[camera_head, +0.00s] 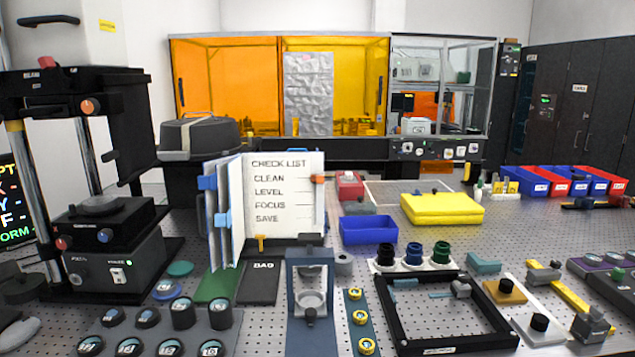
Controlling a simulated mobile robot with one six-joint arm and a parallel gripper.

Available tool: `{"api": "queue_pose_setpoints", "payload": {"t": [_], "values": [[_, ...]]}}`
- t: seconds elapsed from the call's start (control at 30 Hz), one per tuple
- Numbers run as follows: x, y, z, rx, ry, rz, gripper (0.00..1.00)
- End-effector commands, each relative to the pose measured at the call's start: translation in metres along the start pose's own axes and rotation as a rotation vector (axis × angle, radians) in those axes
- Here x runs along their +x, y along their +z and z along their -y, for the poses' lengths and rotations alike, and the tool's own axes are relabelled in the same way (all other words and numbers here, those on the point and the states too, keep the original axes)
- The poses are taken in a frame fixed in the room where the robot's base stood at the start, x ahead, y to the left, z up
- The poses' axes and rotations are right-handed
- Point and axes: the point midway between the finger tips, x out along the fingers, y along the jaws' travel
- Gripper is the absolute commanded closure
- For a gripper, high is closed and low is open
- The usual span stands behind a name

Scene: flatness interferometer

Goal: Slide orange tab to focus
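A white checklist board (270,225) stands upright like an open booklet near the middle of the bench. Its page lists CLEAN, LEVEL, FOCUS and SAVE from top to bottom. The orange tab (318,180) sits on the page's right edge, level with the CLEAN line. The FOCUS line is two lines lower. Blue tabs (207,183) stick out at the booklet's left side, and a yellow-orange clip (261,243) is at its lower edge. I cannot make out my gripper in this view.
A black interferometer stand (118,255) rises at the left. A blue bin (368,230), a red box (350,185) and a yellow case (441,208) lie right of the board. A metal fixture (310,285) stands in front of it, beside a black frame (445,342).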

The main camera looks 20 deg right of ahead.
Motion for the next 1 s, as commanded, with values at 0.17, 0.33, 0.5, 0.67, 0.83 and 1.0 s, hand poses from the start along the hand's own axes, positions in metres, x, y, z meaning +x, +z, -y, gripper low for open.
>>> {"api": "queue_pose_setpoints", "payload": {"t": [0.17,0.33,0.5,0.67,0.83,1.0], "values": [[0.0000,0.0000,0.0000,0.000,0.000,0.000,0.30],[0.0000,0.0000,0.0000,0.000,0.000,0.000,0.48],[0.0000,0.0000,0.0000,0.000,0.000,0.000,0.62],[0.0000,0.0000,0.0000,0.000,0.000,0.000,0.69],[0.0000,0.0000,0.0000,0.000,0.000,0.000,0.69],[0.0000,0.0000,0.0000,0.000,0.000,0.000,0.69]]}}
